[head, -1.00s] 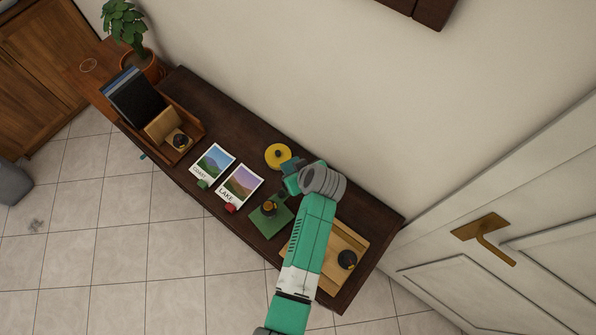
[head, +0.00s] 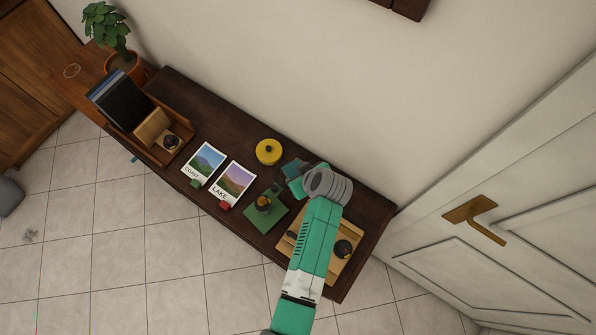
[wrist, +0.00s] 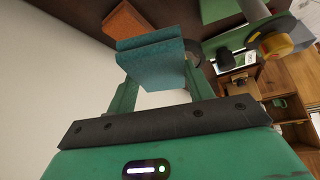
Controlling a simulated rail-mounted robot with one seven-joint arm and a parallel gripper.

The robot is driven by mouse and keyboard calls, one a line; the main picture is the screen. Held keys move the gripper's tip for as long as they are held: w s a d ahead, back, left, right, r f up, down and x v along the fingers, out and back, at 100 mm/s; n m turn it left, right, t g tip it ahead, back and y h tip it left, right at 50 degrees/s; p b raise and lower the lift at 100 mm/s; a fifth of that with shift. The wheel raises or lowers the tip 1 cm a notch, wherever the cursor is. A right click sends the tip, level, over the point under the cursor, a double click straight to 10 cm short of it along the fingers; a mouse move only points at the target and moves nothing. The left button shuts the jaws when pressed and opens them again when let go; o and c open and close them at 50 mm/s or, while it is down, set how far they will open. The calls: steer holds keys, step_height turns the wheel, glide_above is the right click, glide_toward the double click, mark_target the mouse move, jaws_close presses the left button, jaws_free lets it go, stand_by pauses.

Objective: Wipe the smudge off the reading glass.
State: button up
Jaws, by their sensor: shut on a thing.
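My gripper (wrist: 150,75) is shut on a teal block-like pad (wrist: 155,60), which shows between the fingers in the wrist view. In the head view my gripper (head: 293,183) is over the back half of the dark table, right of the yellow round tin. The dark teal pad (head: 292,168) shows just beyond the fingers. A small brass-and-dark item (head: 264,203) stands on a green square (head: 268,220) in front of the gripper. I cannot tell whether it is the reading glass. No smudge can be made out.
The yellow tin (head: 268,151) stands near the wall. Two picture cards, coast (head: 204,163) and lake (head: 234,183), lie left. A wooden organiser (head: 180,125) and a plant (head: 108,27) are further left. A wooden board (head: 320,262) with a black knob (head: 343,249) lies right, partly behind my arm.

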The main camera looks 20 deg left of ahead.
mark_target(288, 168)
steer(key=shift+f, duration=0.1)
steer(key=shift+w+a+b, duration=0.15)
steer(key=shift+w+a, duration=0.05)
steer(key=shift+a, duration=0.45)
steer(key=shift+w+a+b, duration=0.2)
steer(key=shift+w+a, duration=0.05)
steer(key=shift+a, duration=0.45)
steer(key=shift+w+a+b, duration=0.15)
steer(key=shift+w+a, duration=0.05)
steer(key=shift+a, duration=0.45)
steer(key=shift+d, duration=0.1)
step_height(288, 168, up, 8)
steer(key=p, duration=0.6)
steer(key=shift+f, duration=0.35)
